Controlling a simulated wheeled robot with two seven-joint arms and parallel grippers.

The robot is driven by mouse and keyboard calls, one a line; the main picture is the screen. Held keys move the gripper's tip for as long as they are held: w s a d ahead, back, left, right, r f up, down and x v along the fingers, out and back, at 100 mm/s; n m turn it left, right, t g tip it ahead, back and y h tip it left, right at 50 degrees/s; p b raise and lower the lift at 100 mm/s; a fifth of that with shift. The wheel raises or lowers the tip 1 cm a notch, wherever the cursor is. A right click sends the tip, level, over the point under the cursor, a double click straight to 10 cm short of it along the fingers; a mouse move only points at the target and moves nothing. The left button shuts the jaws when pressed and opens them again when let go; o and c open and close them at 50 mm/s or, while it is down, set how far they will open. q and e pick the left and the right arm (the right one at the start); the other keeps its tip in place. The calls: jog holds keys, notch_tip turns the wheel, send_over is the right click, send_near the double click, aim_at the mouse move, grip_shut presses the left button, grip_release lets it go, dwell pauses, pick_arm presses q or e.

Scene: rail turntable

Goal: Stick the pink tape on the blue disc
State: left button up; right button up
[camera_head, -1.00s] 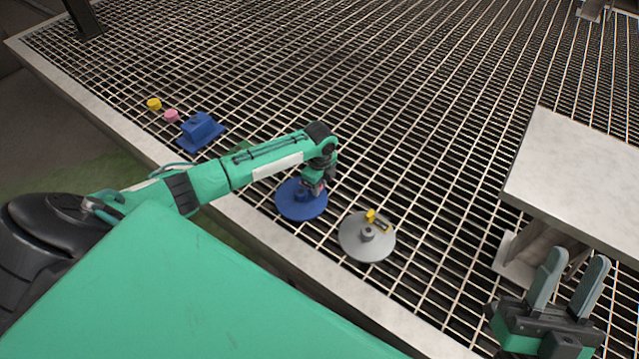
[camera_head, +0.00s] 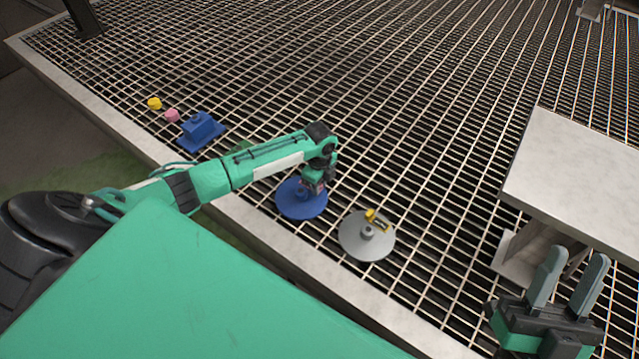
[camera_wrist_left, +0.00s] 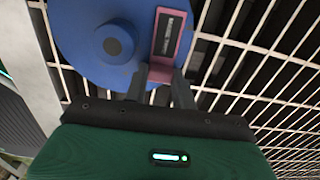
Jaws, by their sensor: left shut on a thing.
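The blue disc (camera_head: 302,205) lies on the grating below my left gripper (camera_head: 314,190). The disc (camera_wrist_left: 85,40) fills the upper left of the left wrist view, with a round hub and a dark centre. My left gripper (camera_wrist_left: 160,85) is shut on the pink tape (camera_wrist_left: 170,40), a pink strip with a dark label. The tape overlaps the right side of the disc in that view; I cannot tell whether it touches the disc. My right gripper (camera_head: 568,285) is open and empty at the lower right.
A grey disc (camera_head: 352,240) with a yellow tape (camera_head: 377,220) sits beside the blue disc. A pale table (camera_head: 580,180) is at the right.

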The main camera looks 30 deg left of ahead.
pick_arm(q)
jog(key=shift+f, duration=0.1)
dwell(0.7)
jog(key=o, duration=1)
